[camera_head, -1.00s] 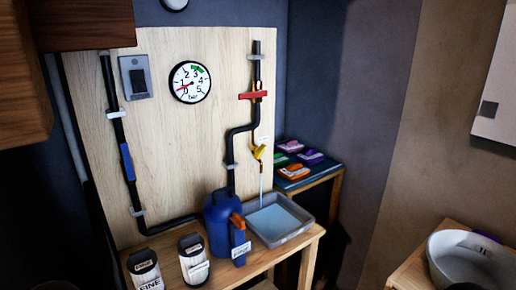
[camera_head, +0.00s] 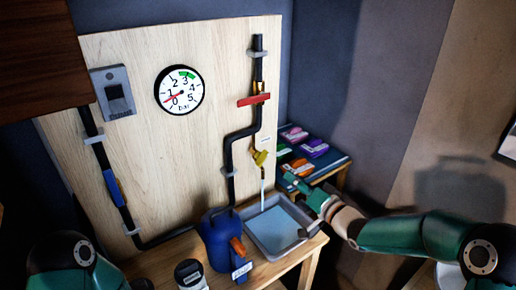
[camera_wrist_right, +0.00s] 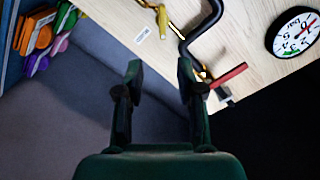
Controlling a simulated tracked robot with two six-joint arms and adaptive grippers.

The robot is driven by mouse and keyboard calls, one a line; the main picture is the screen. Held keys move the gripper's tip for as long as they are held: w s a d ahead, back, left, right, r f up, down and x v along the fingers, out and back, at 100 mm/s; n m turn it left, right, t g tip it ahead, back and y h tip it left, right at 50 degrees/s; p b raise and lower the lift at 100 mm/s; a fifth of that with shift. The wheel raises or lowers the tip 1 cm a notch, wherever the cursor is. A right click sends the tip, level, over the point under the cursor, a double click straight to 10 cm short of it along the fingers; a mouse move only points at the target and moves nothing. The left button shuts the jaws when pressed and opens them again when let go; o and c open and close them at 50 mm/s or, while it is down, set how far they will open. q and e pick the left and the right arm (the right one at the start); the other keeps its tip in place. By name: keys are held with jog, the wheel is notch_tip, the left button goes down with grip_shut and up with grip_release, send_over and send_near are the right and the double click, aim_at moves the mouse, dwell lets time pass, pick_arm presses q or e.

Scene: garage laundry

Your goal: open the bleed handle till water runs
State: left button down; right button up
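The yellow bleed handle (camera_head: 261,157) sits on a small brass tap on the wooden board. A thin stream of water (camera_head: 263,185) runs from the tap into the grey tray (camera_head: 251,243). The handle also shows at the top of the right wrist view (camera_wrist_right: 163,20). My right gripper (camera_head: 296,205) is open and empty, in front of the tray's right side and apart from the handle. Its two spread fingers (camera_wrist_right: 160,75) show in the right wrist view.
A red handle (camera_head: 254,99) lies crosswise on the black pipe above the tap. A blue jug (camera_head: 218,240) stands left of the tray. Colourful packs (camera_head: 314,148) lie on a side shelf to the right.

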aim_at(261, 156)
jog(key=p+x, duration=0.1)
jog(key=x, duration=0.4)
jog(key=p+x, duration=0.2)
jog(key=x, duration=0.4)
jog(key=p+x, duration=0.1)
jog(key=x, duration=0.4)
jog(key=shift+s+a+f+p, duration=0.1)
jog(key=shift+a+f+p, duration=0.1)
jog(key=shift+a+p, duration=0.25)
